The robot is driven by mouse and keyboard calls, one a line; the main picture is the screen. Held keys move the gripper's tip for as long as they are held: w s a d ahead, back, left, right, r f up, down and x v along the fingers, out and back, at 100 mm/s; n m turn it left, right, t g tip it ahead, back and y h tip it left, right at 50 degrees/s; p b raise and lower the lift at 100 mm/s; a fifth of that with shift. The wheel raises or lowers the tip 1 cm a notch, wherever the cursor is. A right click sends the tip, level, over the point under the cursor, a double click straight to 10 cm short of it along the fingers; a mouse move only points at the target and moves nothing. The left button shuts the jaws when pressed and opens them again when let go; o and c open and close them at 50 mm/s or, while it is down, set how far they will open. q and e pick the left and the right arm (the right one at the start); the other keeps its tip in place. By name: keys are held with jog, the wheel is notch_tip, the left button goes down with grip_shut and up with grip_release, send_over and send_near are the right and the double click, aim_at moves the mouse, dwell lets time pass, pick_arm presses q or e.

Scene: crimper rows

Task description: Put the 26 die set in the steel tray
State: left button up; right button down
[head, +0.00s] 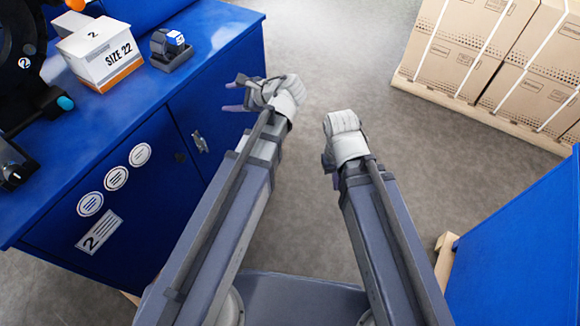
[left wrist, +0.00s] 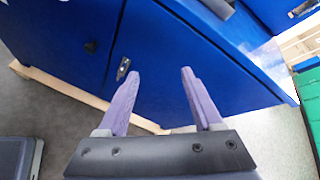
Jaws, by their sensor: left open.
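I cannot pick out a 26 die set or a steel tray in either view. A small dark grey holder (head: 171,56) with a blue block with a white label (head: 175,38) sits on the blue bench; its label is too small to read. My left gripper (head: 229,96) is open and empty, in front of the bench's right end, apart from it. In the left wrist view its two purple fingers (left wrist: 160,75) stand apart with the blue cabinet doors beyond. My right gripper (head: 328,165) is over the floor to the right; its fingers are mostly hidden.
The blue bench (head: 212,57) fills the left, with a white box marked SIZE 22 (head: 103,55) and a black machine (head: 22,75) on top. Cartons on a pallet (head: 480,50) stand at the upper right. A blue surface (head: 525,255) is at the right. The floor between is clear.

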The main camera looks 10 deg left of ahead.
pick_arm(q)
jog(key=s+d+f+n+g+h, duration=0.2)
jog(key=s+d+f+n+h, duration=0.3)
jog(key=s+d, duration=0.3)
jog(key=s+d+f+n+g+h, duration=0.2)
jog(key=s+d+f+n+h, duration=0.3)
jog(key=s+d, duration=0.3)
jog(key=d+f+n, duration=0.1)
jog(key=d, duration=0.3)
jog(key=shift+s+g, duration=0.35)
jog(key=shift+g, duration=0.05)
notch_tip(320, 180, up, 13)
jog(key=p, duration=1.3)
jog(key=shift+f, duration=0.1)
